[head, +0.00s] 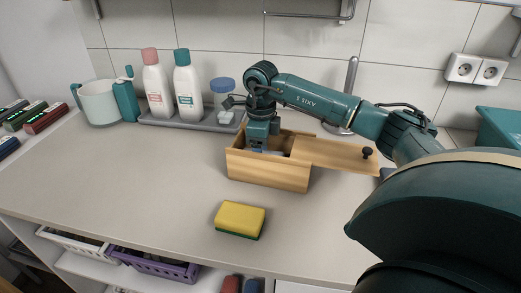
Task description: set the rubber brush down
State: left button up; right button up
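My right arm reaches in from the right, and its gripper (257,142) points down into the open wooden box (266,172). The fingertips are largely hidden by the box's front wall, so I cannot tell whether they are open or shut. A small bluish-grey patch shows by the fingers inside the box; I cannot tell whether it is the rubber brush or part of the gripper. The rubber brush is not clearly visible elsewhere. The box's wooden lid (335,155), with a black knob (367,152), extends to the right, leaving the left part open. My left gripper is out of view.
A yellow-green sponge (240,218) lies on the counter in front of the box. Two white bottles (156,85) and a blue-lidded jar (223,97) stand on a grey tray (190,121) behind left. A pale jug (99,102) stands beside them.

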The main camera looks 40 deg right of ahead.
notch_tip(320, 180, up, 13)
jog(key=shift+r, duration=0.15)
dwell(0.4)
dwell(0.5)
